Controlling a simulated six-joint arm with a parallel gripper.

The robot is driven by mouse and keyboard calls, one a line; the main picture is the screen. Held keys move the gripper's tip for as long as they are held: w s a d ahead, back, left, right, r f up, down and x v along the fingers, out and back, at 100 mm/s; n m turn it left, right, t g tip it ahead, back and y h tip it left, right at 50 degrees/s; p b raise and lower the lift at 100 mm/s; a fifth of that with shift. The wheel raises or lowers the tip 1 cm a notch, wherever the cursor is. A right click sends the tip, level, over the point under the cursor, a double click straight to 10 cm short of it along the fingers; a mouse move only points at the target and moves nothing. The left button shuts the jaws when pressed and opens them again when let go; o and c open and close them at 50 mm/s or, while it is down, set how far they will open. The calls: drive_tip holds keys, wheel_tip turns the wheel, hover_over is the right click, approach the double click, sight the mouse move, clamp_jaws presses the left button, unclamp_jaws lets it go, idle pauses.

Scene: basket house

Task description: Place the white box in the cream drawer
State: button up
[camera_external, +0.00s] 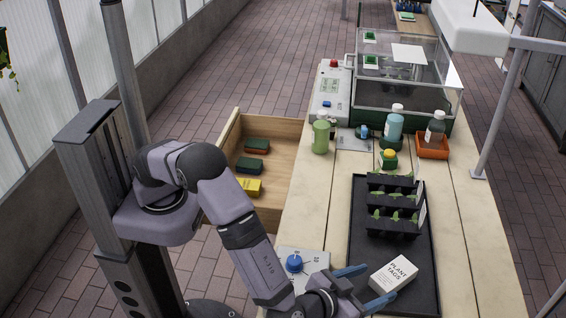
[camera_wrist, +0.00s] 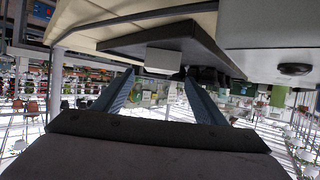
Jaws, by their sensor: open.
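The white box (camera_external: 393,274), labelled "PLANT TAGS", lies on the near end of a black tray (camera_external: 415,252) on the bench. In the wrist view, which looks upside down, the box (camera_wrist: 163,61) shows ahead of the fingers. My gripper (camera_external: 366,287) is open, with its blue fingers reaching toward the box from the left; whether they touch it is unclear. In the wrist view, my gripper (camera_wrist: 160,84) has nothing between its fingers.
Black seedling pots (camera_external: 392,226) stand on the tray behind the box. A blue knob (camera_external: 294,263) sits on a panel at the bench's left edge. A green bottle (camera_external: 320,136) stands near the drawer's far side. Farther back are more bottles and a clear cabinet (camera_external: 400,85).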

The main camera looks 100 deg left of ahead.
drive_tip(key=shift+v, duration=1.85)
drive_tip(key=o, duration=0.9)
drive_tip(key=shift+s, duration=0.1)
drive_tip(key=w+a+r+m+t+h, duration=0.4)
drive_tip(key=w+r+t, duration=0.15)
drive_tip(key=w, duration=0.35)
drive_tip(key=w+a+r+m+t+h, duration=0.4)
drive_tip(key=w+r+t, duration=0.1)
drive_tip(key=w+r, duration=0.25)
drive_tip(key=m+g+h, duration=1)
drive_tip(key=g+h, duration=0.1)
approach(394, 272)
drive_tip(key=x, duration=0.3)
drive_tip(key=shift+s+d+f+p, duration=0.1)
drive_tip(key=shift+s+p, duration=0.1)
drive_tip(key=shift+p, duration=0.15)
drive_tip(key=shift+t, duration=0.25)
drive_tip(key=shift+p+x, duration=0.8)
drive_tip(key=shift+x, duration=2.95)
